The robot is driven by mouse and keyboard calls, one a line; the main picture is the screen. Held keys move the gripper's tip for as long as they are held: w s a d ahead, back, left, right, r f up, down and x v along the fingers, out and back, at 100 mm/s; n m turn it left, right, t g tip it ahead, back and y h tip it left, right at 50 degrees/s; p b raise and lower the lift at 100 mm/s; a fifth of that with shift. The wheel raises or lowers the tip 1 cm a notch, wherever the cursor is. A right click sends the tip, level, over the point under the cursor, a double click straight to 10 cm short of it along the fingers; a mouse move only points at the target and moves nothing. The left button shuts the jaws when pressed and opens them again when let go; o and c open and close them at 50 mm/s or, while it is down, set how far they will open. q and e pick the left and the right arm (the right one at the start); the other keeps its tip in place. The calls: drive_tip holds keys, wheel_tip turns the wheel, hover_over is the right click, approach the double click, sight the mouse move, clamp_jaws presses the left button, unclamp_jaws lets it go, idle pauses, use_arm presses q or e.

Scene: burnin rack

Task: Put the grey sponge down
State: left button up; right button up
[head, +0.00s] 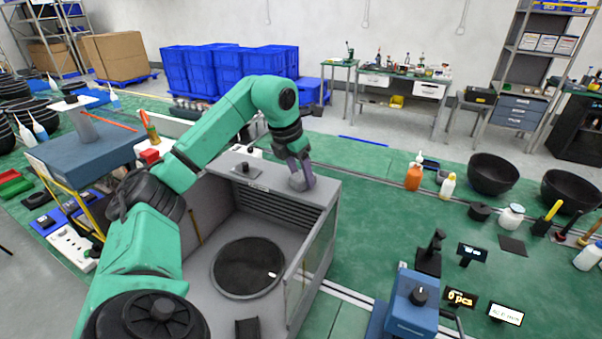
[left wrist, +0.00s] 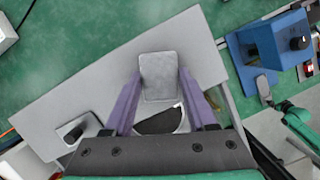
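The grey sponge (left wrist: 159,78) is a rounded block between the two purple fingers of my left gripper (left wrist: 160,85). The fingertips meet its sides, so the gripper looks shut on it. In the head view my left gripper (head: 299,165) points down over the flat grey top of the box-shaped machine (head: 325,188). The sponge is low at that top, near its right end; I cannot tell whether it touches. A green arm part, probably of my right arm, shows at the right of the left wrist view. Its gripper cannot be made out clearly.
The machine has an open front and a round dark plate (head: 247,267) inside. A black knob (head: 242,169) stands on its top, left of the gripper. A blue device (head: 411,303) stands to the right. Bottles and black bowls (head: 493,174) stand farther right on the green table.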

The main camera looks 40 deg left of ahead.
use_arm(q)
drive_tip(key=o, duration=0.3)
drive_tip(key=shift+r, duration=0.1)
drive_tip(key=shift+r, duration=0.5)
drive_tip(key=p+v, duration=0.2)
drive_tip(key=v, duration=0.9)
drive_tip(key=shift+s, duration=0.2)
